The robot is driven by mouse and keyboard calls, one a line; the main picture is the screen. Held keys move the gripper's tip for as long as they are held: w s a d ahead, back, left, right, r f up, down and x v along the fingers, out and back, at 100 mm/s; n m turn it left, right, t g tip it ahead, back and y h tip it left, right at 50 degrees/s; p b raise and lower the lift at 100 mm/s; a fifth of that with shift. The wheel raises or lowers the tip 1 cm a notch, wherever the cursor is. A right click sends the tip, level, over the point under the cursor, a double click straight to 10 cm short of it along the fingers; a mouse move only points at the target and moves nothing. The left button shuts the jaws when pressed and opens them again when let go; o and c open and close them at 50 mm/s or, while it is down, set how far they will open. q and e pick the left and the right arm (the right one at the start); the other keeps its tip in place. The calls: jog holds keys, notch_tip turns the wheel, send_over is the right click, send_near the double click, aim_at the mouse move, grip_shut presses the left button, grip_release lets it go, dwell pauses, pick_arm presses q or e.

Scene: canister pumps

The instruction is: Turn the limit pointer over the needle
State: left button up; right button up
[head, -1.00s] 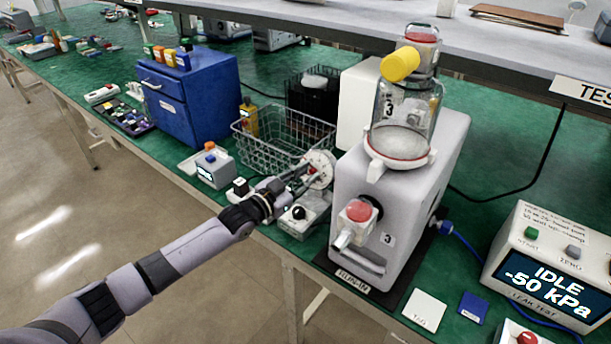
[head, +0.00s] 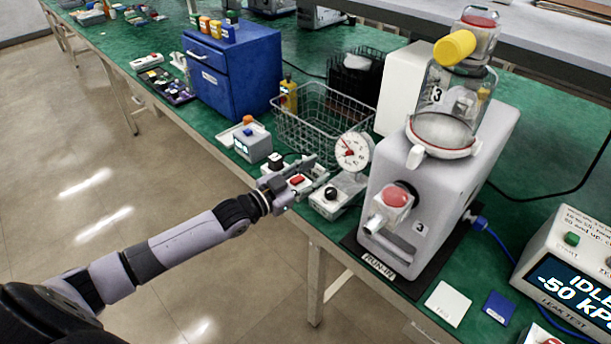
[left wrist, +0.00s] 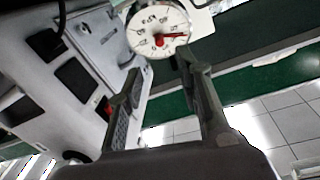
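The round white gauge (head: 352,152) stands beside the pump (head: 435,165), its dial facing my left arm. In the left wrist view the gauge (left wrist: 158,28) shows at the top, with a red pointer (left wrist: 174,37) running from a red hub toward the dial's right. I cannot tell the limit pointer and the needle apart. My left gripper (head: 315,173) is just left of and below the dial, apart from it. In the left wrist view its two fingers (left wrist: 160,68) are spread with nothing between them. My right gripper is not in view.
A wire basket (head: 318,130) stands behind the gauge. Small devices with a black knob (head: 330,194) and a red button (head: 297,180) sit near the gripper. A blue cabinet (head: 232,75) is farther left. Free floor lies in front of the bench (head: 130,90).

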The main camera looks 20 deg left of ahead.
pick_arm(q)
jog(key=shift+v, duration=1.25)
jog(key=s+d+f+n+g+y, duration=0.25)
jog(key=s+d+f+g, duration=0.35)
jog(key=s+d+f, duration=0.45)
jog(key=s+a+f+n+g+y, duration=0.2)
jog(key=s+a+g+y, duration=0.1)
jog(key=s, duration=0.7)
jog(key=s+a+f+n+g+y, duration=0.1)
jog(key=s+a+n+g+y, duration=0.2)
jog(key=s, duration=0.8)
notch_tip(320, 180, down, 25)
jog(key=m+g, duration=0.2)
jog(key=s+a+f+g, duration=0.1)
jog(key=s+a+f, duration=0.1)
jog(key=s+f, duration=1.5)
jog(key=shift+s+a+f+h, duration=0.25)
jog(key=shift+s+f+h, duration=0.15)
jog(key=shift+s, duration=0.15)
